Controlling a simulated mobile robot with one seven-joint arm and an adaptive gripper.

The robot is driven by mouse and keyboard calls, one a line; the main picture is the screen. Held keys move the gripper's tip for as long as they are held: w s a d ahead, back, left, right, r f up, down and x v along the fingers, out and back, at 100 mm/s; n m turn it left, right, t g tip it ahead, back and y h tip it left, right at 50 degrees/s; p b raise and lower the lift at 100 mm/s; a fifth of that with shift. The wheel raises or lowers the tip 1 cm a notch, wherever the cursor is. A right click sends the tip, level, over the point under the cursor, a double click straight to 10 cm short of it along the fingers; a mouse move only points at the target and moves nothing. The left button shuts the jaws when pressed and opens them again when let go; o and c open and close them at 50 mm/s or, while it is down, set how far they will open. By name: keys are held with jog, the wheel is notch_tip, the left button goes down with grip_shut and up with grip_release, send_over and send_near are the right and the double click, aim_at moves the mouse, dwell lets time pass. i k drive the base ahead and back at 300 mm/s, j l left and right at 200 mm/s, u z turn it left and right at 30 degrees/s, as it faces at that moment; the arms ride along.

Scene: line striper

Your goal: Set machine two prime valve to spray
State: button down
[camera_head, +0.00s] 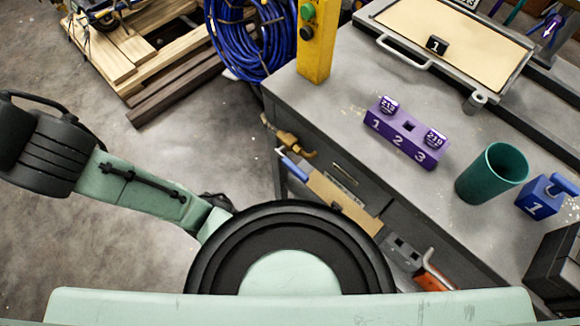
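No machine marked two and no prime valve that I can identify show in this view. A blue block (541,197) marked "1", with a blue handle on top, stands on the grey bench at the right edge. What it belongs to I cannot tell. My arm (140,187) reaches out to the left, over the concrete floor and away from the bench. Its far end leaves the picture at the left, and my gripper is not in view.
The grey bench (335,110) bears a purple rack (405,137) marked 1, 2, 3, a green cup (491,173) and a tray (450,35) with a black block. A yellow post (316,40) with buttons stands at its corner. Blue hose (245,40) and pallet wood (130,50) lie behind.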

aim_at(296, 172)
jog(key=j+z, duration=0.1)
jog(key=j, duration=0.3)
jog(key=k+j+z, duration=0.15)
jog(key=j, duration=0.3)
jog(key=k+j+z, duration=0.1)
jog(key=j, duration=0.3)
